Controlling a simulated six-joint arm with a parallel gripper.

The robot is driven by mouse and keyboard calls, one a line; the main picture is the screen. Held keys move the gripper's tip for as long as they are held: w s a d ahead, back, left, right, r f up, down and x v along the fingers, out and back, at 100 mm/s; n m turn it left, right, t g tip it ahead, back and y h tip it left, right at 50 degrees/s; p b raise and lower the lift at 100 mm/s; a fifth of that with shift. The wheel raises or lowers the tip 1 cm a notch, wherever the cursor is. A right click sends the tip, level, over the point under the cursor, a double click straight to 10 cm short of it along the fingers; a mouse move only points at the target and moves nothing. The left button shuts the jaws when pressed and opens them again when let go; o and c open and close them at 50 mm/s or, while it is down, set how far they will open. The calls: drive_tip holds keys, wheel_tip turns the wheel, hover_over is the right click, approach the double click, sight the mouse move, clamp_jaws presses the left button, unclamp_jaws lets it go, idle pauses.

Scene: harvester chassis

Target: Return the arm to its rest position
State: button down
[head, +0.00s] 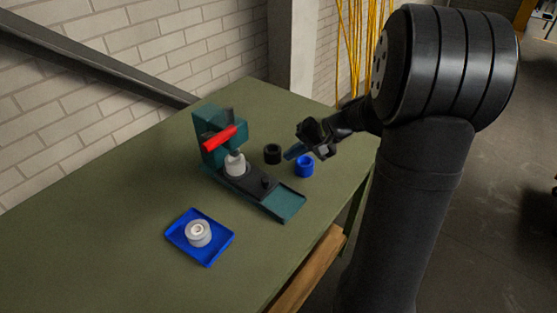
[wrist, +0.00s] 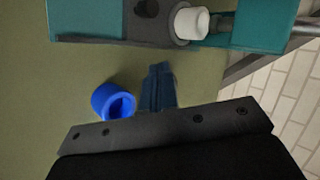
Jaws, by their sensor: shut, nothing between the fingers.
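The arm reaches in from the right of the head view.
A teal press (head: 210,158) with a red handle (head: 219,138) stands on the table (head: 105,210), a white piece (head: 235,165) in it. A blue ring (head: 304,168) and black ring (head: 272,154) stand nearby. A blue tray (head: 211,256) holds a white ring (head: 198,233). The table's left is clear.

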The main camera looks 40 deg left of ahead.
drive_tip(key=shift+w+d+r, duration=0.25)
drive_tip(key=shift+d+r, duration=0.15)
drive_tip(key=shift+r, duration=0.1)
approach(249, 172)
drive_tip(key=f, duration=0.3)
drive_tip(key=shift+a+f, duration=0.1)
drive_tip(key=shift+a, duration=0.15)
drive_tip(key=a, duration=0.1)
drive_tip(key=s+a, duration=0.1)
drive_tip(key=a, duration=0.1)
drive_tip(key=shift+s+a+f, duration=0.15)
drive_tip(key=shift+s+f, duration=0.2)
drive_tip(key=shift+s, duration=0.05)
drive_tip(key=shift+s+a, duration=0.25)
drive_tip(key=shift+a, duration=0.05)
drive_tip(key=shift+d, duration=0.25)
